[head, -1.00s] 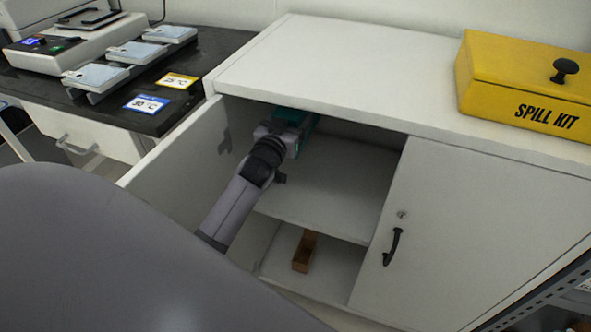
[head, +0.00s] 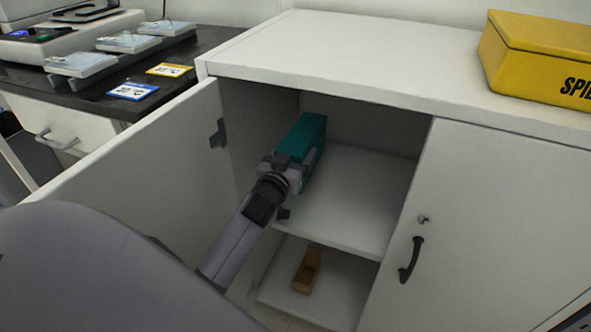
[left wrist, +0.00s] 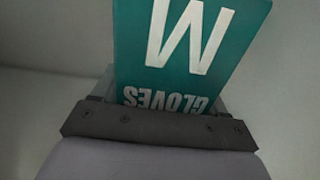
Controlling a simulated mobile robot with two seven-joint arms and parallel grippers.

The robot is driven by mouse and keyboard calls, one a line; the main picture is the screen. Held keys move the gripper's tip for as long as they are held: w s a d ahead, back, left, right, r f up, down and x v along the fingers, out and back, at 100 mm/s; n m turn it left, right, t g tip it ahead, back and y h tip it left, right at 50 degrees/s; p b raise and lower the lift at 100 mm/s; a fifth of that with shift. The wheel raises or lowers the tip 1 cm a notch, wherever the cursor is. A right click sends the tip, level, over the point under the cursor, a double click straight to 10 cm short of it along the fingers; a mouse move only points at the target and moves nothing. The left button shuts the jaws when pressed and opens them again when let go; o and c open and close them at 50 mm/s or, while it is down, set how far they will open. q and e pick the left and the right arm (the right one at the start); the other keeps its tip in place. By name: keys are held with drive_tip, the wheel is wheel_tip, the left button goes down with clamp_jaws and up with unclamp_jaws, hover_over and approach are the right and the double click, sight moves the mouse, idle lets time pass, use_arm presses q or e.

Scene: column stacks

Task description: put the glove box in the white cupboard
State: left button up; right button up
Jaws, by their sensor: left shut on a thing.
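The glove box (head: 305,141) is teal and lies inside the white cupboard (head: 260,103), over its upper shelf near the left wall. In the left wrist view the glove box (left wrist: 190,50) shows a large white "M" and the word "GLOVES" upside down. My left gripper (head: 292,168) is shut on the near end of the glove box and reaches in through the open left door (head: 150,160). Whether the box touches the shelf (head: 350,200) is hard to tell. My right gripper is not in view.
The right door (head: 480,220) with a black handle is closed. A brown wooden object (head: 307,270) lies on the lower level. A yellow spill kit (head: 535,60) sits on top. The upper shelf is free to the right of the box.

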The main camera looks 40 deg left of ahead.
use_arm(q)
wheel_tip(320, 180, down, 3)
drive_tip(key=b, duration=0.2)
drive_tip(key=shift+f+b, duration=0.2)
drive_tip(key=shift+b, duration=0.2)
drive_tip(key=shift+f, duration=0.2)
drive_tip(key=shift+r, duration=0.1)
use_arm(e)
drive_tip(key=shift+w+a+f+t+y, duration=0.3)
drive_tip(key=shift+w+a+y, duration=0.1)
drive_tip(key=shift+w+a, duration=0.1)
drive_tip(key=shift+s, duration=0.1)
